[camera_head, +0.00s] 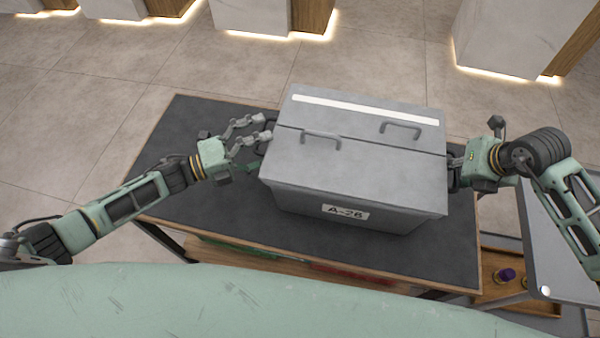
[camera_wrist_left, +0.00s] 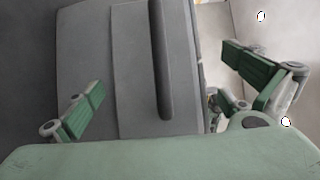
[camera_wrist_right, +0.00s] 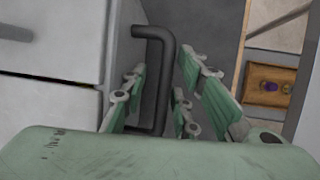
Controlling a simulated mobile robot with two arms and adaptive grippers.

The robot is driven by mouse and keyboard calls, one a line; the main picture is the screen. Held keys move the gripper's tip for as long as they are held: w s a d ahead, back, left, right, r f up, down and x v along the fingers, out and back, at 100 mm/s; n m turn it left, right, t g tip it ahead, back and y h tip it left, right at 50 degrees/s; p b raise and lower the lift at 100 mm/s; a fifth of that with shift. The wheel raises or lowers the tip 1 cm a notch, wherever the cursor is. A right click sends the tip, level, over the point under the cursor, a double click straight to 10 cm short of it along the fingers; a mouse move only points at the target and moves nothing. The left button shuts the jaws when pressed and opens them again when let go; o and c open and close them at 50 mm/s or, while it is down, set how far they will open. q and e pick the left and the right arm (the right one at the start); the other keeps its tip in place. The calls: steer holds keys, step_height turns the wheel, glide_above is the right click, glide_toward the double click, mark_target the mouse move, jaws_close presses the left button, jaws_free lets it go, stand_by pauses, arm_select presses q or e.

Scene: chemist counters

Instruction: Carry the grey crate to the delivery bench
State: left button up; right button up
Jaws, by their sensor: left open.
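The grey crate (camera_head: 350,190) stands upright on a dark-topped table (camera_head: 215,225). My left gripper (camera_head: 256,135) is open at the crate's left side. In the left wrist view, the dark bar of a side handle (camera_wrist_left: 160,60) lies between its spread fingers, clear of them. My right gripper (camera_head: 460,167) is at the crate's right side. In the right wrist view, its fingers are close together on both sides of the dark right handle (camera_wrist_right: 164,85); it looks shut on it.
A wooden tray (camera_head: 520,292) with small purple and yellowish items is at the lower right, beside a grey panel (camera_head: 555,240). Several lit pale counters (camera_head: 500,40) stand at the back. Tiled floor (camera_head: 110,100) is clear between them and the table.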

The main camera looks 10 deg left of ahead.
steer(key=shift+r, duration=0.15)
arm_select(q)
steer(key=v, duration=0.6)
arm_select(e)
steer(key=v, duration=1.1)
steer(key=shift+s+r, duration=0.2)
steer(key=shift+r, duration=0.1)
arm_select(q)
steer(key=shift+s+a, duration=0.1)
steer(key=shift+s, duration=0.05)
arm_select(e)
steer(key=shift+d, duration=0.1)
arm_select(q)
steer(key=v, duration=0.7)
steer(key=shift+s+a, duration=0.25)
steer(key=shift+a, duration=0.1)
arm_select(e)
steer(key=shift+f, duration=0.15)
arm_select(q)
steer(key=shift+r+p, duration=0.9)
steer(key=shift+r, duration=0.15)
arm_select(e)
steer(key=v, duration=0.8)
